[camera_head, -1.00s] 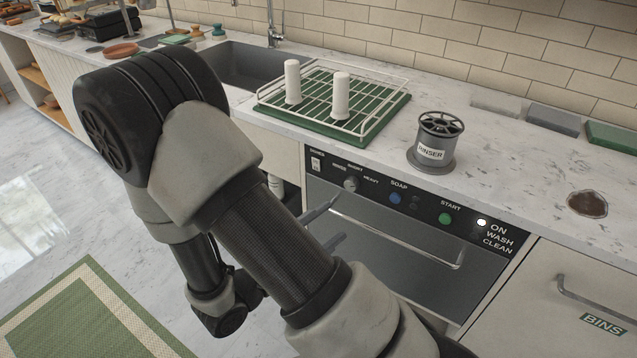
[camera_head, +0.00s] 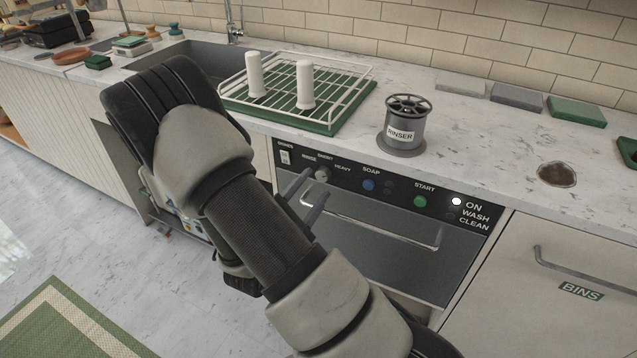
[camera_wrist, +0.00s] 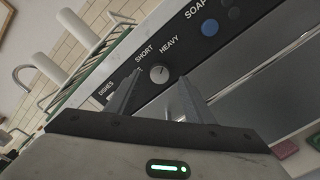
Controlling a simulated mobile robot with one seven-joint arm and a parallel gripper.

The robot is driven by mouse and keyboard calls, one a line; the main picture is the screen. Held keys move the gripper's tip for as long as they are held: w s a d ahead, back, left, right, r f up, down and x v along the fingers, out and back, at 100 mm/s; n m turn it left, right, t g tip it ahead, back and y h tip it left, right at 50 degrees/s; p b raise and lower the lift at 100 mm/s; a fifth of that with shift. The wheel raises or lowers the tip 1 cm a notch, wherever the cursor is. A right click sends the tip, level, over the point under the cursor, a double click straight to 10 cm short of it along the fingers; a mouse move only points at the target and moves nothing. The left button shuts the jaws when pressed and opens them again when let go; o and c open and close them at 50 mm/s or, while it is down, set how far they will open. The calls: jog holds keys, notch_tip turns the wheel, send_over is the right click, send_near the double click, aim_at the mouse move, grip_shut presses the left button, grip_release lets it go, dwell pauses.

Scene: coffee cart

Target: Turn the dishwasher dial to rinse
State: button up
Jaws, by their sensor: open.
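The dishwasher dial (camera_head: 322,174) is a small round grey knob on the dark control panel (camera_head: 398,191). Labels RINSE, SHORT and HEAVY stand around it. In the wrist view the dial (camera_wrist: 158,73) shows between my fingertips, with SHORT and HEAVY readable; the RINSE label is mostly hidden behind a finger. A small mark shows on the knob, but its exact heading is too small to tell. My gripper (camera_head: 316,184) is open, its two fingers pointing at the panel near the dial; it also shows in the wrist view (camera_wrist: 160,78). I cannot tell whether the fingers touch the knob.
Beside the dial are a DISHES switch (camera_head: 285,157), a blue SOAP button (camera_head: 369,186) and a green START button (camera_head: 420,201). The dishwasher handle (camera_head: 385,232) juts out below.

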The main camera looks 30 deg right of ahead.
aim_at(322, 177)
jog(key=shift+x, duration=1.7)
jog(key=c, duration=1)
jog(key=shift+c, duration=0.2)
